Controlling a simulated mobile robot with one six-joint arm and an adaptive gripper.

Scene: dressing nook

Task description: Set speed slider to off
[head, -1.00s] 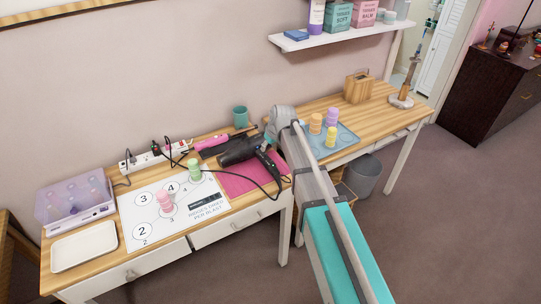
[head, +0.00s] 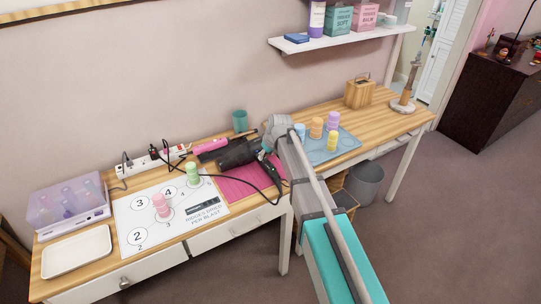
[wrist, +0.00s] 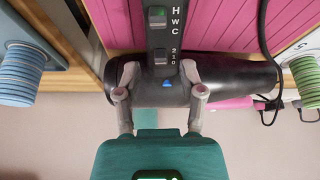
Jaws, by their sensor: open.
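The black hair dryer (head: 237,152) lies on the pink mat on the left desk, partly hidden by my arm in the head view. In the wrist view its handle (wrist: 158,35) points up and carries two sliders. The lower one, the speed slider (wrist: 160,56), stands beside the marks 2, 1 and 0; I cannot tell which mark its knob is at. The upper slider (wrist: 157,16) is beside H, W and C. My gripper (wrist: 161,69) is open, its grey fingers spread left and right at the dryer body below the speed slider. I cannot tell whether they touch it.
A blue roller stack (wrist: 20,72) and a green one (wrist: 306,78) stand to either side in the wrist view. A black cord (head: 248,180) loops over the pink mat (head: 243,190). A blue tray (head: 345,143) with rollers is right of my arm.

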